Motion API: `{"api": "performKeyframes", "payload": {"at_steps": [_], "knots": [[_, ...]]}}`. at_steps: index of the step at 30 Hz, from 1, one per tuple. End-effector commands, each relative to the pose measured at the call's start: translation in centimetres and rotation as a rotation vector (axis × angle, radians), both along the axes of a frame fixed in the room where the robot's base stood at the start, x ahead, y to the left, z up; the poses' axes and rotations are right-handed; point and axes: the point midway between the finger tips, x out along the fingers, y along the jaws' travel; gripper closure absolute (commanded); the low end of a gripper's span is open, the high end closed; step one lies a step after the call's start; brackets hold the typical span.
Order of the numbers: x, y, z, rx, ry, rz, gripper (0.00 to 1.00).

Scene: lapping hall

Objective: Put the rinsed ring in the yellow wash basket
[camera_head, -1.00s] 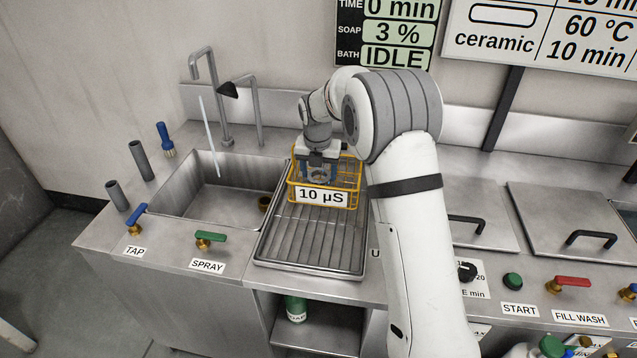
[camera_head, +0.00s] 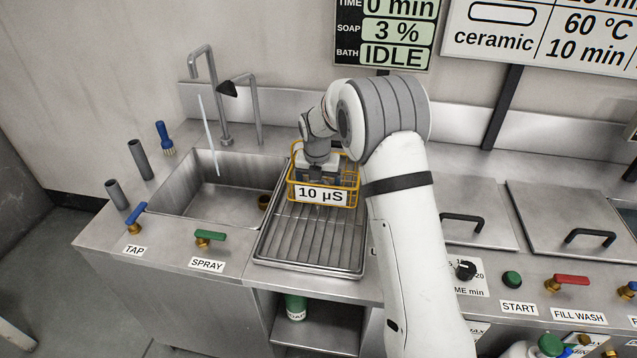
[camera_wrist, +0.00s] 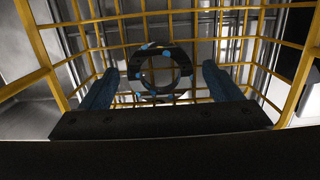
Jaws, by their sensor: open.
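The yellow wash basket (camera_head: 354,188) is a wire basket with a "10 µS" label on its front, standing on the rear part of the ribbed drainer beside the sink. My gripper (camera_head: 318,180) is lowered inside it, its fingers partly hidden by the label and front wires. In the wrist view the ring (camera_wrist: 142,83) is a dark grey, shiny band with blue spots, seen inside the basket's yellow wires (camera_wrist: 40,55). My two blue fingers (camera_wrist: 157,88) stand apart, one at each side of the ring, with gaps between. Whether the ring rests on the basket floor is hard to tell.
The sink (camera_head: 215,192) lies left of the drainer (camera_head: 312,240), with a tall tap spout and a spray pipe behind it. Closed lids (camera_head: 565,215) with black handles are to the right. Tap and spray levers line the front edge.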

Motion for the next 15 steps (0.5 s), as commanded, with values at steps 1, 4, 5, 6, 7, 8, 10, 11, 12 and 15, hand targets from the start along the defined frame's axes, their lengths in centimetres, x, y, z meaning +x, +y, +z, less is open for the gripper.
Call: {"api": "performKeyframes", "payload": {"at_steps": [1,4,5,6,7,8,10,11,12,15], "knots": [[0.0,0.0,0.0,0.0,0.0,0.0,0.16],[0.0,0.0,0.0,0.0,0.0,0.0,0.16],[0.0,0.0,0.1,0.0,0.0,0.0,0.16],[0.0,0.0,0.3,0.0,-0.001,0.0,0.16],[0.0,0.1,0.4,0.001,-0.001,0.0,0.16],[0.0,0.1,0.7,0.001,-0.001,0.001,0.16],[-0.1,0.1,1.6,0.0,-0.003,0.001,0.16],[-0.2,0.1,2.1,0.001,-0.004,0.0,0.16],[-0.3,0.2,2.8,0.001,-0.004,0.0,0.16],[-0.6,0.2,5.0,0.001,-0.004,0.0,0.16]]}}
